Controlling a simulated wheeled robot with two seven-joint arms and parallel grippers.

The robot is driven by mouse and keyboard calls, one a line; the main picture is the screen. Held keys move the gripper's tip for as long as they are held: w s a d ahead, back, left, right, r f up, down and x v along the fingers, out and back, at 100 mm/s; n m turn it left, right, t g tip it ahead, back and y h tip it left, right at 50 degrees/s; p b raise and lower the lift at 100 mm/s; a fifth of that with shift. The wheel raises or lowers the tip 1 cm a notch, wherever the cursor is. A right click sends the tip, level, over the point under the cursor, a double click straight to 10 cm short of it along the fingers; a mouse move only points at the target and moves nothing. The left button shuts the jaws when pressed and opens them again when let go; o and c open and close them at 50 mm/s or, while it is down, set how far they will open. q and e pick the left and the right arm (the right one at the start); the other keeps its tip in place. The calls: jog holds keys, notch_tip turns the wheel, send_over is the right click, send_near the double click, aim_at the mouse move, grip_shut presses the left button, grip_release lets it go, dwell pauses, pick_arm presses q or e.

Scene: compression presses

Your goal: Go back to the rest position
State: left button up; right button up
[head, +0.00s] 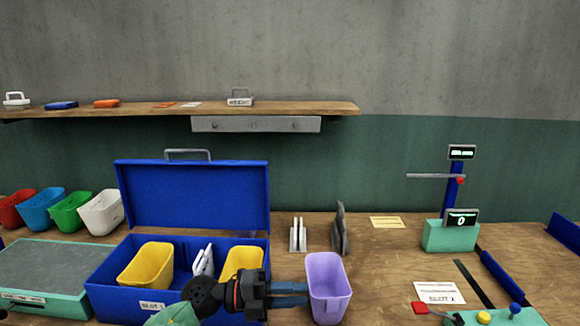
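My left gripper (305,294) comes in from the bottom, in front of the blue case, with its fingers pointing right. Two bluish fingers show close together, their tips at the left wall of a purple bin (329,285). I cannot tell whether they touch or hold it. The purple bin looks upright at the front of the wooden table (385,260). My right gripper is not in view.
An open blue case (192,195) holds two yellow bins (147,268) and a white piece. Coloured bins (70,212) stand at left. A green press (450,235) stands at right, behind a control box (490,316). Table between is mostly free. A shelf (180,110) hangs above.

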pick_arm(q)
jog(key=w+a+r+n+t+y, duration=0.15)
jog(key=a+n+t, duration=0.25)
jog(key=n+t, duration=0.55)
jog(key=w+a+n+t+y, duration=0.25)
jog(key=a+n+t, duration=0.25)
jog(key=n+t, duration=0.45)
jog(key=s+a+f+n+g+y, duration=0.2)
jog(key=s+a+f+n+y, duration=0.2)
jog(key=a+f+n+y, duration=0.8)
jog(key=s+a+f+n+g+y, duration=0.1)
jog(key=s+f+n+g+y, duration=0.15)
jog(key=s+f+g, duration=1.65)
jog(key=s+d+f+t, duration=0.1)
jog(key=s+f, duration=0.3)
jog(key=f, duration=0.8)
jog(key=s+d+f+t+h, duration=0.1)
jog(key=s+d+f, duration=0.3)
jog(key=f, duration=0.9)
jog(key=shift+d+n+t, duration=0.2)
jog(key=shift+n+t, duration=0.15)
jog(key=shift+t, duration=0.05)
jog(key=shift+w, duration=0.1)
